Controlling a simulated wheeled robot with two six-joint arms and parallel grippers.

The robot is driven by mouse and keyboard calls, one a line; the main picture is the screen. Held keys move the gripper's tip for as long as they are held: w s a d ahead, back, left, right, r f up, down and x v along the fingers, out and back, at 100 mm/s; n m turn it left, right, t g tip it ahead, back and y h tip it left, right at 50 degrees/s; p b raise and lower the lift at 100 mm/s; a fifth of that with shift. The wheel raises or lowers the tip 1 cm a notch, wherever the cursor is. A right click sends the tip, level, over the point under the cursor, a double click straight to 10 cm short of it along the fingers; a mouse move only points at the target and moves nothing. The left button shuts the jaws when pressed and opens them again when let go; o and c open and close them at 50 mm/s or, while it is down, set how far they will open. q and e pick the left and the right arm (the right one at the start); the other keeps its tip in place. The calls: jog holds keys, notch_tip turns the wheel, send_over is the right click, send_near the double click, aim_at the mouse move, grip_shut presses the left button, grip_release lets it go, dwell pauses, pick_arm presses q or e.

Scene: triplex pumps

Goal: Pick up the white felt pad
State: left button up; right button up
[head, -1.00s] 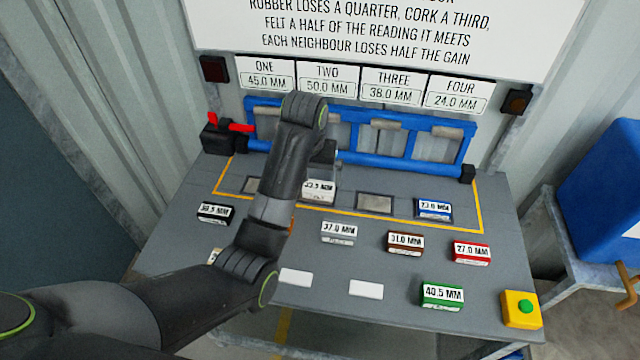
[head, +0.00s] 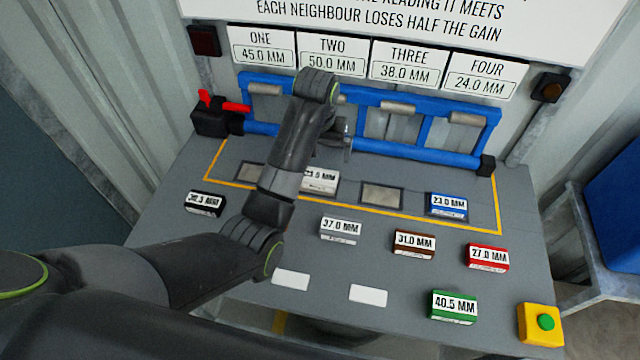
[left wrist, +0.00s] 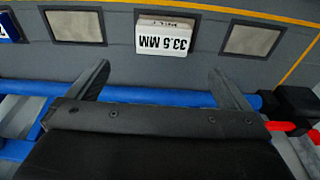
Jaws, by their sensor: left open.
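A white pad marked 33.5 MM (head: 321,183) sits in the second place of the yellow-outlined row, partly behind my left arm. In the left wrist view this white pad (left wrist: 163,37) lies beyond the fingertips, between two bare grey plates, its top lettering too small to read surely. Another pale pad, marked 37.0 MM (head: 340,231), lies in front of the row. My left gripper (head: 340,138) is open and empty, behind and above the 33.5 MM pad, near the blue rail. Both its fingers (left wrist: 160,80) show spread and apart from the pad. My right gripper is not in view.
A blue frame (head: 365,157) with a red lever (head: 235,106) runs along the back. Black (head: 205,204), blue (head: 447,207), brown (head: 414,244), red (head: 487,257) and green (head: 453,306) pads are spread about. A green button (head: 545,322) stands at the front right corner.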

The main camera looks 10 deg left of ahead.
pick_arm(q)
send_over(320, 175)
jog(key=s, duration=0.1)
jog(key=f, duration=0.5)
jog(key=shift+s+d+f+p, duration=0.1)
jog(key=shift+d+f+p, duration=0.1)
jog(key=shift+f+p, duration=0.15)
jog(key=shift+w+a+f+p, duration=0.1)
jog(key=shift+w+f+p, duration=0.2)
jog(key=shift+f, duration=0.8)
jog(key=shift+w+a+f+p, duration=0.1)
jog(key=shift+f+p, duration=0.3)
jog(key=shift+f, duration=1.25)
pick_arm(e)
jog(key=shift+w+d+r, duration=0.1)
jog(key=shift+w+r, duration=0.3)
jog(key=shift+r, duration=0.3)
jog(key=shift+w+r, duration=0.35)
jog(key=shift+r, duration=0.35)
pick_arm(q)
jog(key=c, duration=0.9)
jog(key=shift+w+r, duration=0.1)
jog(key=shift+r, duration=0.05)
